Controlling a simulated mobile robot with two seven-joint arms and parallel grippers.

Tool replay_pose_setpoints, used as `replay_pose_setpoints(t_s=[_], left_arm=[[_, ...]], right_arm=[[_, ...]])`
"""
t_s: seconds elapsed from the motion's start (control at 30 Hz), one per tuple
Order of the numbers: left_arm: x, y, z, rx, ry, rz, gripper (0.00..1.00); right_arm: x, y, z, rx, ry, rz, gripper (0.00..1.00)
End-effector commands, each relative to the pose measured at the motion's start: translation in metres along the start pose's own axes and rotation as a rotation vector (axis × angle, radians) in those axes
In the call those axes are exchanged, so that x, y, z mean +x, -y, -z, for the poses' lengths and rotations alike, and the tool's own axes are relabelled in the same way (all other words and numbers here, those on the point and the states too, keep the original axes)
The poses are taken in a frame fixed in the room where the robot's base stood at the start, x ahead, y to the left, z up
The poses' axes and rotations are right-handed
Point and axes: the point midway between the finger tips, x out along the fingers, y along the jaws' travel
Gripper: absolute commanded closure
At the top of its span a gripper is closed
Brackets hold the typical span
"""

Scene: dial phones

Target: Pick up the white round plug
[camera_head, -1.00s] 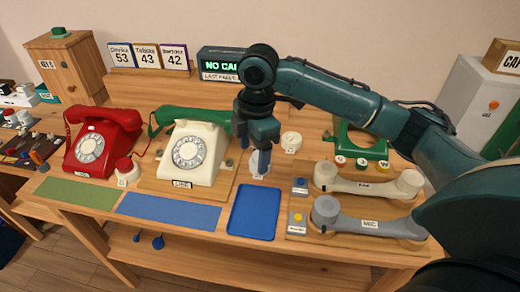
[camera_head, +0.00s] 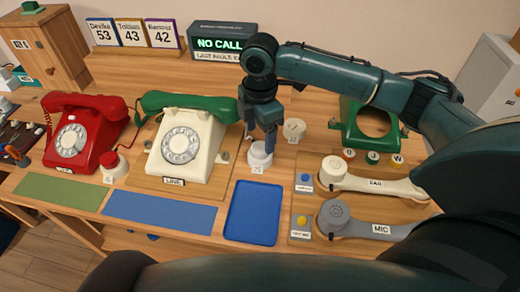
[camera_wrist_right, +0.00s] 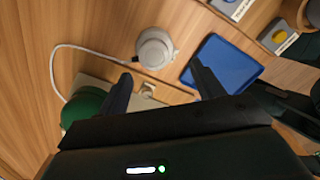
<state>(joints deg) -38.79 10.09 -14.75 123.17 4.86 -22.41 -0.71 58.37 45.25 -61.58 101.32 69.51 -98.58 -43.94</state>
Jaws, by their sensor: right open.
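A white round plug (camera_head: 260,157) stands on the wooden table between the cream phone and the blue tray's far edge. It also shows in the wrist view (camera_wrist_right: 155,47), beyond my fingertips, with a white cord looping around on its left. My right gripper (camera_head: 267,146) points down just above and beside it. In the wrist view the right gripper's fingers (camera_wrist_right: 163,88) are spread apart with nothing between them. The plug's exact gap to the fingers is hard to tell. My left gripper is not in view.
The blue tray (camera_head: 253,240) lies in front of the plug. The cream phone (camera_head: 190,148) with a green handset stands left, the red phone (camera_head: 80,140) farther left. A second white round piece (camera_head: 294,129) stands behind right. The grey handset (camera_head: 375,229) and cream handset (camera_head: 375,186) lie right.

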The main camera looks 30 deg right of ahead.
Motion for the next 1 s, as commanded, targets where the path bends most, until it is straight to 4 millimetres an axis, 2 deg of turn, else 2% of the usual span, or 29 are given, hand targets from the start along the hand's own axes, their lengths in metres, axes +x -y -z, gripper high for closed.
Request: replay_pose_setpoints(t_s=[0.17,0.43,0.73,1.0], left_arm=[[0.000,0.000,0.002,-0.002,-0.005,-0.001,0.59],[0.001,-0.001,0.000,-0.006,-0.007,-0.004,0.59],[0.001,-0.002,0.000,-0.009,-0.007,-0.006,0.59],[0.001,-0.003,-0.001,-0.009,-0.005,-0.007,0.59]], right_arm=[[0.014,-0.002,-0.002,0.001,0.001,0.001,0.33],[0.051,-0.007,-0.005,0.000,0.001,0.000,0.33],[0.056,-0.007,-0.004,-0.001,0.001,-0.002,0.33],[0.055,-0.007,-0.004,-0.001,0.001,-0.001,0.55]])
